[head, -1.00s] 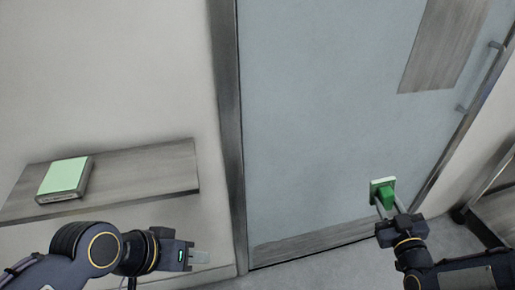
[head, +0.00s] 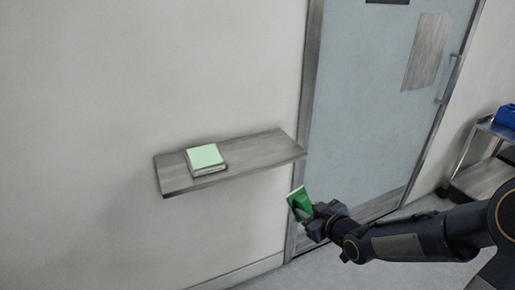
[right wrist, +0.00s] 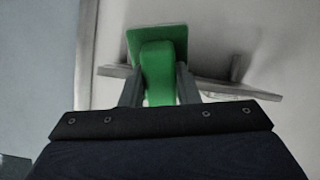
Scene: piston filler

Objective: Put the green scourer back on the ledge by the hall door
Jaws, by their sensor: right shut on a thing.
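The green scourer (head: 299,199) is in my right gripper (head: 306,207), in front of the door frame, below and just right of the ledge's right end in the head view. In the right wrist view the scourer (right wrist: 157,65) shows a green block with a flat green plate, between the two fingers of the right gripper (right wrist: 158,88). The grey ledge (head: 258,153) is fixed to the wall left of the door; it also shows in the right wrist view (right wrist: 222,86) behind the scourer. My left gripper is out of view.
A pale green pad or book (head: 205,157) lies on the ledge's left-middle part; the ledge's right part is bare. The blue-grey door (head: 365,120) is shut. A trolley (head: 485,165) with a blue item (head: 507,115) stands at the right.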

